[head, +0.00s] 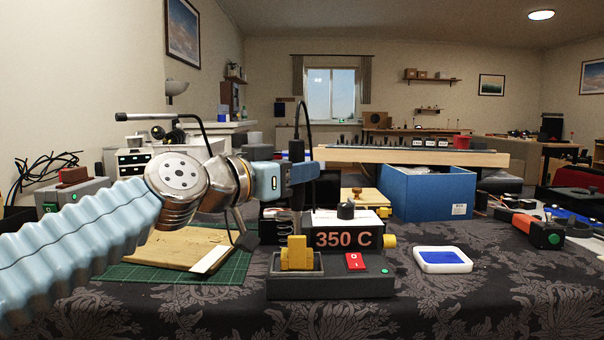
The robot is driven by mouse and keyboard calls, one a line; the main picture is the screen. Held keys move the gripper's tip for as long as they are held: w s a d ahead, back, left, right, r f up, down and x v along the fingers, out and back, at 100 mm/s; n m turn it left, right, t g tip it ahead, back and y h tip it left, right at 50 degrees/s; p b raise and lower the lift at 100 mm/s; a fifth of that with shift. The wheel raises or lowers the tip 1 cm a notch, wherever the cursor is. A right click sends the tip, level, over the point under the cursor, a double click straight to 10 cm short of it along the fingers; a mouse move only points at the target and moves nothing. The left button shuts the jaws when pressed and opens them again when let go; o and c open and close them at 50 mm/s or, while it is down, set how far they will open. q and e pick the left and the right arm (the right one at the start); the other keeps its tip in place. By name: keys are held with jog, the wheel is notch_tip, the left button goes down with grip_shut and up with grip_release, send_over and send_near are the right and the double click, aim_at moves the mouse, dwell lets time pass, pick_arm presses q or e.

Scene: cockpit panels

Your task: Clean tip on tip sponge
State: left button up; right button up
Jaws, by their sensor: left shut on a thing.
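My left arm comes in from the left, and its blue gripper (303,173) is shut on a dark soldering iron (297,150). The iron is held roughly upright, with its cable rising from the top. Its lower end points down above the yellow tip sponge (297,256). The tip is small and dark against the background, so I cannot tell whether it touches the sponge. The sponge stands in a dark tray at the front left of the soldering station (330,286), which shows "350 C". My right gripper is not in view.
A red switch (356,262) is on the station, right of the sponge. A coiled holder (283,232) stands behind the sponge. A white and blue dish (442,259) lies to the right. A green mat (232,273) with a wooden board is left. A blue box (428,193) stands behind.

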pick_arm(q)
jog(key=shift+a+f, duration=0.15)
jog(key=shift+a, duration=0.45)
jog(key=shift+d, duration=0.65)
jog(key=shift+r+p, duration=0.65)
jog(key=shift+r, duration=0.3)
jog(key=shift+f+b, duration=0.9)
jog(key=shift+b, duration=0.2)
